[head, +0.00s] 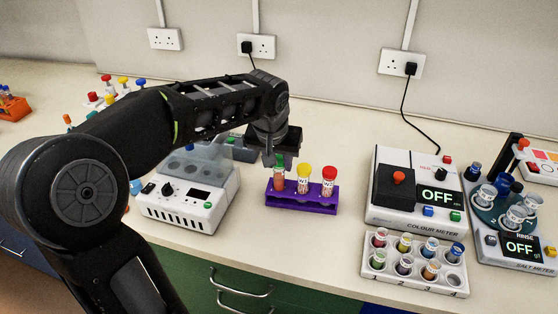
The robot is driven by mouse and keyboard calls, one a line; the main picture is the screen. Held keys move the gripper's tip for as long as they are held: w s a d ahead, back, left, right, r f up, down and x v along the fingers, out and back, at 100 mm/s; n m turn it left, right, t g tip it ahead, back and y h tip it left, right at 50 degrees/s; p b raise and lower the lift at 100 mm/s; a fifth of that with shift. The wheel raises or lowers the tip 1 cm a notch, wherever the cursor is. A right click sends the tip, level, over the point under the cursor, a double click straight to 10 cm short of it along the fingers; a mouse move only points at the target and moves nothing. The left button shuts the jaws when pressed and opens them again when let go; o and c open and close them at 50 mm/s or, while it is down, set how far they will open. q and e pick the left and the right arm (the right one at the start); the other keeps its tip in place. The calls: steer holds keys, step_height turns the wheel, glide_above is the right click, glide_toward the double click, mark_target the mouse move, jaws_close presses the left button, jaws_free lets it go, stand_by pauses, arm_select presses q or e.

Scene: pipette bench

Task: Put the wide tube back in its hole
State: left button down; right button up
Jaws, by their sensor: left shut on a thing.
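A purple rack (302,206) stands on the bench in the middle of the view. A wide tube with a green cap and orange-brown contents (280,180) is at the rack's left hole, upright. Its lower end is hidden at the rack, so I cannot tell how deep it sits. My left gripper (279,160) is above the rack's left end, pointing down and shut on this tube near its cap. A yellow-capped tube (304,180) and a red-capped tube (329,182) stand in the rack to the right of it. My right gripper is not in view.
A white block device (190,205) stands close on the left, partly behind my arm. To the right are the colour meter (415,200), the salt meter (515,245) and a white rack of several small vials (412,283). Bench is clear in front of the purple rack.

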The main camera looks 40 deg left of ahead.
arm_select(q)
steer(key=shift+f, duration=0.2)
steer(key=shift+f+b, duration=0.5)
steer(key=shift+b, duration=0.1)
steer(key=c, duration=1)
jaws_free()
steer(key=v, duration=0.7)
steer(key=shift+r+b, duration=0.3)
